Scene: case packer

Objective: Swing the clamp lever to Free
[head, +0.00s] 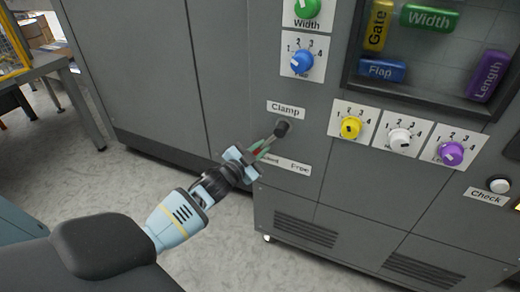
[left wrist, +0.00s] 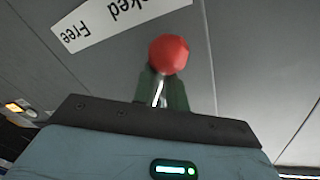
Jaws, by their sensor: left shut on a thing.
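The clamp lever (head: 268,141) sits under the "Clamp" label (head: 286,109) on the grey machine front. Its rod slants down and left from a dark pivot (head: 282,128), toward the "Locked" side of the Locked/Free label (head: 288,163). My left gripper (head: 257,152) is shut on the lever near its outer end and hides part of it and of the label. In the left wrist view the lever's red ball knob (left wrist: 168,54) stands just beyond the green fingers, with the metal rod between them. The same label (left wrist: 115,18) shows upside down there. My right gripper is not in view.
A yellow dial (head: 351,127), a white dial (head: 400,138) and a purple dial (head: 452,153) are right of the lever. A blue dial (head: 301,61) is above. A recessed window holds coloured blocks. Open floor lies left of the machine.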

